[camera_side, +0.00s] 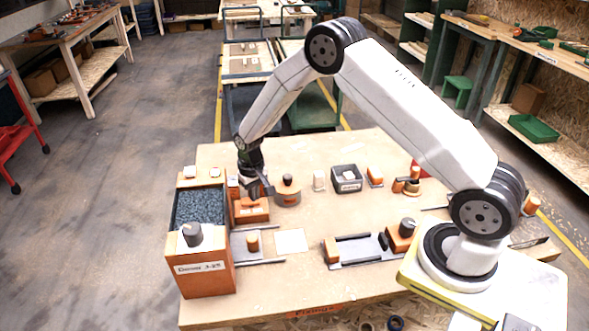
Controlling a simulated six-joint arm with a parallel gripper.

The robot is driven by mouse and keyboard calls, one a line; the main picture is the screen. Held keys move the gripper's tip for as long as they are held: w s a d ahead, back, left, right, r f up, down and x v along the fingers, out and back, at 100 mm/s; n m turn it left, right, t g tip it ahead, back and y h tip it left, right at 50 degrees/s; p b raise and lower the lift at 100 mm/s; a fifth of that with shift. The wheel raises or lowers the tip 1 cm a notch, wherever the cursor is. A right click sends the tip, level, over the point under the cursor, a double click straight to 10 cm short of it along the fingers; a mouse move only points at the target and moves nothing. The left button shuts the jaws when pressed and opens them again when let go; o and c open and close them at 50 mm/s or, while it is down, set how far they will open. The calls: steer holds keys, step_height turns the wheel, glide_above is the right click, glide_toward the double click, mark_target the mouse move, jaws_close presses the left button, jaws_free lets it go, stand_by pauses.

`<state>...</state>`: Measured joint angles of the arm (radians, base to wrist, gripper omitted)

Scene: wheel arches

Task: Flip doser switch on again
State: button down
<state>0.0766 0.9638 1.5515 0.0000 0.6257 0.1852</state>
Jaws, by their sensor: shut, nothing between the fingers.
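The doser (205,268) is an orange-sided box at the front left of the table, with a label on its front. Dark grey granules (200,206) fill its open top, and a dark round knob (192,234) sits on its front top edge. My gripper (261,190) is shut and empty, pointing down just right of the doser. It is over or beside a small orange block (250,210). I cannot make out the switch or its position; the gripper hides part of this area.
A round orange-and-grey piece with a dark knob (287,191) stands close right of my gripper. A rail fixture (253,245) lies in front, beside a white square (291,241). A grey bin (346,179) is further right. Another rail fixture (362,250) lies at the front centre.

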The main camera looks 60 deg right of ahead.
stand_by(0.3)
steer(key=shift+r, duration=3.45)
steer(key=s+a+r+n+t, duration=0.1)
steer(key=s+r, duration=0.3)
steer(key=s, duration=0.7)
steer(key=s+a+r+n+t, duration=0.1)
steer(key=s+r, duration=0.3)
steer(key=s, duration=0.7)
steer(key=shift+a+r+n+t, duration=0.3)
steer(key=shift+a+n, duration=0.2)
steer(key=shift+a, duration=0.4)
